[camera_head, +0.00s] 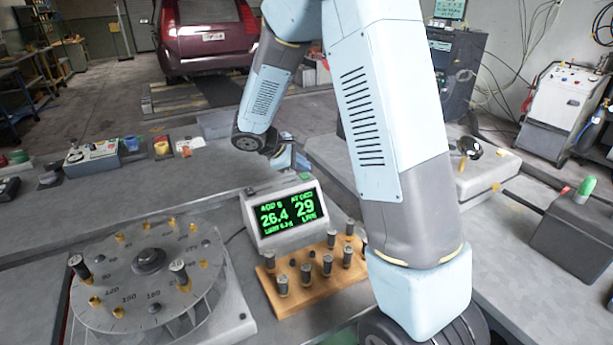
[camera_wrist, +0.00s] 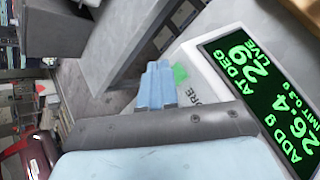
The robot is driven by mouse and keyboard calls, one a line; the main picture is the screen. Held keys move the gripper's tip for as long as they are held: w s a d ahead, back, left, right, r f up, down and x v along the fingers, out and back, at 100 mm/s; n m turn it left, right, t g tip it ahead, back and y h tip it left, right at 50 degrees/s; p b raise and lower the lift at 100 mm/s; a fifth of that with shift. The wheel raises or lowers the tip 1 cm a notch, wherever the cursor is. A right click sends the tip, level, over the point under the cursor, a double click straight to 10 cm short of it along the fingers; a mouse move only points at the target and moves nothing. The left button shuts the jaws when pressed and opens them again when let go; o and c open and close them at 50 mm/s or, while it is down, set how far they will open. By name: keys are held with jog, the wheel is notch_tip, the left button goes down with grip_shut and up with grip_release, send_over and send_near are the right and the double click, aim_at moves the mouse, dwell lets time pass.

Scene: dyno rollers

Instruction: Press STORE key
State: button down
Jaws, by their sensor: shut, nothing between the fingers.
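The display box (camera_head: 250,222) stands on the bench in the middle of the head view. Its lit screen (camera_head: 288,212) reads 26.4 under ADD g and 29 under AT DEG. The green STORE key (camera_head: 305,176) is on its top at the right; in the wrist view the green key (camera_wrist: 180,74) is partly hidden behind my fingers, with the label cut to "ORE". My gripper (camera_head: 297,163) is shut and empty, just above that corner of the box. In the wrist view its light-blue fingers (camera_wrist: 158,85) are beside the key; I cannot tell whether they touch it.
A wooden block (camera_head: 290,300) with several metal weights stands in front of the box. A round graduated disc (camera_head: 130,275) with pegs is at the left. Small control boxes (camera_head: 92,157) lie farther back left. My arm hides part of the bench to the right.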

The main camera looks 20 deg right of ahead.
aim_at(302, 177)
jog(key=shift+s+f, duration=0.1)
jog(key=shift+f, duration=0.55)
dwell(0.8)
jog(key=shift+r, duration=0.8)
jog(key=shift+r, duration=2.5)
jog(key=shift+r, duration=0.1)
